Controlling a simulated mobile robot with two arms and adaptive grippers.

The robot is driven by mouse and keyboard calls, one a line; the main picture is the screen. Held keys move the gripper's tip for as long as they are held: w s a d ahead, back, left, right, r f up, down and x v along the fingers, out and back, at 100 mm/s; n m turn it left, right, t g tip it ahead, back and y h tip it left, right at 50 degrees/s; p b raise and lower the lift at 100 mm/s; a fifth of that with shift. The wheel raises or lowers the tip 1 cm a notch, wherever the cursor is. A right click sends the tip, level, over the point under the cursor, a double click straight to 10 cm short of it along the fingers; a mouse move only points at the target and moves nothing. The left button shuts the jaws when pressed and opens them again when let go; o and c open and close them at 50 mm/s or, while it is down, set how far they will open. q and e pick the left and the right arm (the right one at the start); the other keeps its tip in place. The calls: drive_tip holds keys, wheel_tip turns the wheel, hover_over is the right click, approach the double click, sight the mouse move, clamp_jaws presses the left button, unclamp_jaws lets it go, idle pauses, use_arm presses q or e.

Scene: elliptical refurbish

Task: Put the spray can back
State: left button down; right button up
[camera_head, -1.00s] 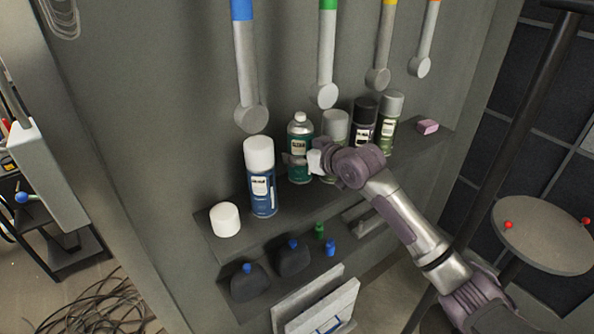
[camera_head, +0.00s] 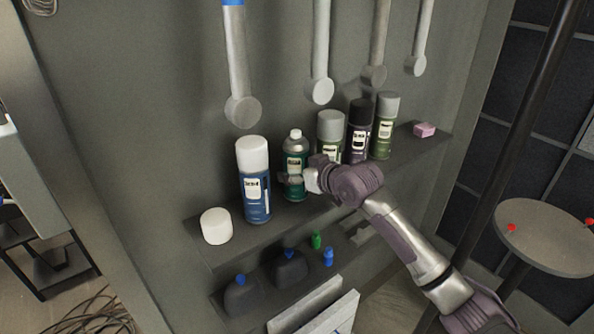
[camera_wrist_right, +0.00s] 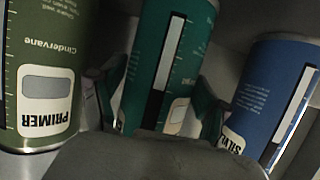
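A teal can (camera_head: 294,155) with a silver shoulder and a small white cap stands upright in the row on the upper shelf. My right gripper (camera_head: 305,180) is at its lower front. In the right wrist view, the teal can (camera_wrist_right: 165,65) fills the space between the two fingers of my right gripper (camera_wrist_right: 157,95), one on each side. I cannot tell whether both fingers press on it. A blue can with a white cap (camera_head: 253,180) stands to its left. A grey-capped green can (camera_head: 331,128) stands to its right, partly hidden. My left gripper is out of view.
A black-capped can (camera_head: 359,125) and another grey-capped can (camera_head: 385,120) stand further right, then a pink block (camera_head: 424,130). A white cylinder (camera_head: 216,226) sits at the shelf's left end. Dark bottles (camera_head: 290,268) stand on the lower shelf. Long-handled tools (camera_head: 241,105) hang above.

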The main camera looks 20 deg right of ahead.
drive_tip(key=shift+o, duration=0.8)
drive_tip(key=shift+w+a, duration=0.1)
drive_tip(key=shift+w, duration=0.05)
drive_tip(key=shift+r, duration=0.1)
drive_tip(key=b+v, duration=0.2)
drive_tip(key=v, duration=1)
drive_tip(key=shift+r, duration=0.1)
